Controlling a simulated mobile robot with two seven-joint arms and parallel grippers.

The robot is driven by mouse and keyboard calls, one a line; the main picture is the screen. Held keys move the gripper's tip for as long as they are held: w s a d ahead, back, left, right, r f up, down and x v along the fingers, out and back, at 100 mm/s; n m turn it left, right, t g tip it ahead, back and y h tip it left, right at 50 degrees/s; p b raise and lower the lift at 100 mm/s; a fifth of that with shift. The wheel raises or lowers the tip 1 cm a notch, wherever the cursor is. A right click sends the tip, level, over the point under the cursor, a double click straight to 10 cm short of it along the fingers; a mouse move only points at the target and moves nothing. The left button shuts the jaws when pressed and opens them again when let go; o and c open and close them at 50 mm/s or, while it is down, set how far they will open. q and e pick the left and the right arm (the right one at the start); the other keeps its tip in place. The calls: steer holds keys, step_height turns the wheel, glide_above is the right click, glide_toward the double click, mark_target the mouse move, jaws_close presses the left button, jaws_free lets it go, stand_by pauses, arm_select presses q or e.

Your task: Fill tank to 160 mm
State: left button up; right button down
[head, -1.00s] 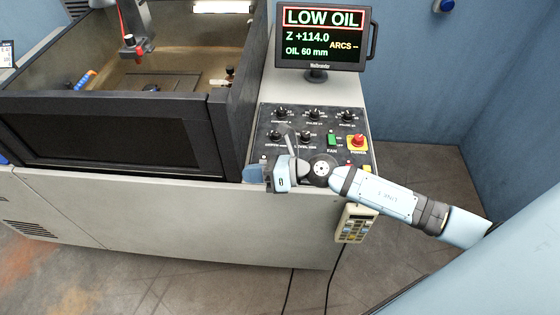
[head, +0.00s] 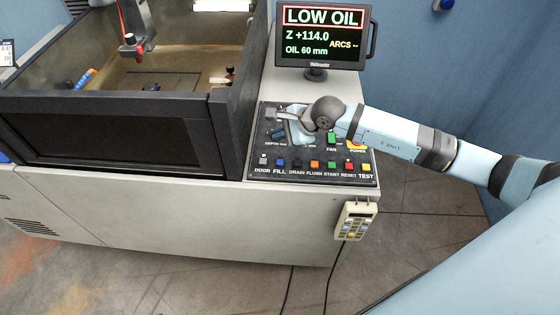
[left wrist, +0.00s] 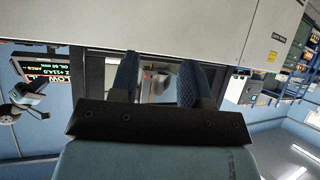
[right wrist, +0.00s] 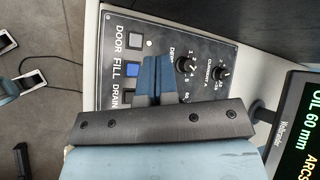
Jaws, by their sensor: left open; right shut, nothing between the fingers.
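The monitor (head: 322,38) reads LOW OIL, Z +114.0 and OIL 60 mm. The tank (head: 190,55) lies open at the back left. The blue FILL button (head: 280,163) is in the front row of the control panel (head: 258,148), beside the DOOR button (head: 263,160) and DRAIN button (head: 297,164). My right gripper (head: 272,113) is shut and empty above the panel's back left, hiding some knobs. In the right wrist view its fingertips (right wrist: 157,62) appear beside the FILL button (right wrist: 133,70); contact cannot be told. My left gripper (left wrist: 156,75) is open and empty, outside the head view.
The FLUSH, START, RESET (head: 349,166) and TEST buttons continue the row to the right. A red emergency knob is partly hidden by my right arm. A pendant (head: 354,221) hangs on the machine's front. A dark front door (head: 110,140) borders the panel's left.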

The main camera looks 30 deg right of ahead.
steer(key=b, duration=0.4)
glide_above(280, 163)
step_height(280, 163, down, 8)
steer(key=shift+r, duration=0.15)
steer(key=shift+f+b, duration=0.4)
steer(key=shift+f, duration=0.2)
steer(key=shift+r, duration=0.1)
stand_by(0.7)
stand_by(0.5)
steer(key=shift+f+b, duration=0.45)
steer(key=shift+b, duration=0.05)
